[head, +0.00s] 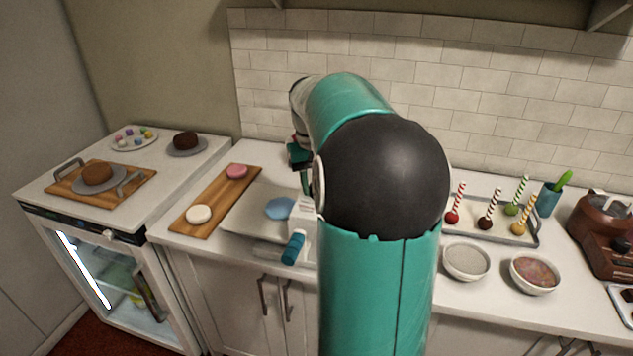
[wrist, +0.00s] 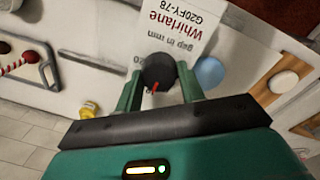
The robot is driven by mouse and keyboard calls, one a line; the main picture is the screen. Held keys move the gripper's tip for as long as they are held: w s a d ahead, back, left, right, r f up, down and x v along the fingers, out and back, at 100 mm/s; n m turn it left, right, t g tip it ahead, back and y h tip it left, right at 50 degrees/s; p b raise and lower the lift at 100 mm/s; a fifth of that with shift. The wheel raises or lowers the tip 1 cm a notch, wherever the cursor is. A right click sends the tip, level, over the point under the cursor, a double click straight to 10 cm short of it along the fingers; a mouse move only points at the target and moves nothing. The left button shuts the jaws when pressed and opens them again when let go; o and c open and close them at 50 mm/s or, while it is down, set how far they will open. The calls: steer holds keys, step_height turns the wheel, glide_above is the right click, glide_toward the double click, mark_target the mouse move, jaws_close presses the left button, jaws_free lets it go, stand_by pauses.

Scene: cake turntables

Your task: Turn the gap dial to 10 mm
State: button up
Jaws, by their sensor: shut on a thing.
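The gap dial (wrist: 158,68) is a black round knob with a red pointer mark. In the wrist view its mark points toward the bottom of the picture, toward my gripper's body. My gripper (wrist: 160,88) has its two green fingers shut on the dial, one on each side. The dial sits on a white panel (wrist: 180,30) that reads "Whirlane G20FY-78" and "gap in mm" upside down. A "20" shows at the dial's left; other scale numbers are hidden or too small to read. In the head view my arm hides the dial.
The white machine (head: 302,222) has a teal handle (head: 292,248) in front and a blue disc (head: 279,208) at its left. A wooden board (head: 215,203) with pink and white discs lies further left. A cake-pop tray (head: 490,232) and two bowls (head: 467,262) stand right.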

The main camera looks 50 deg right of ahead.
steer(key=shift+r, duration=0.1)
stand_by(0.4)
steer(key=o, duration=1)
steer(key=shift+c, duration=0.2)
step_height(320, 180, up, 14)
steer(key=shift+w+a, duration=0.25)
steer(key=shift+a, duration=0.2)
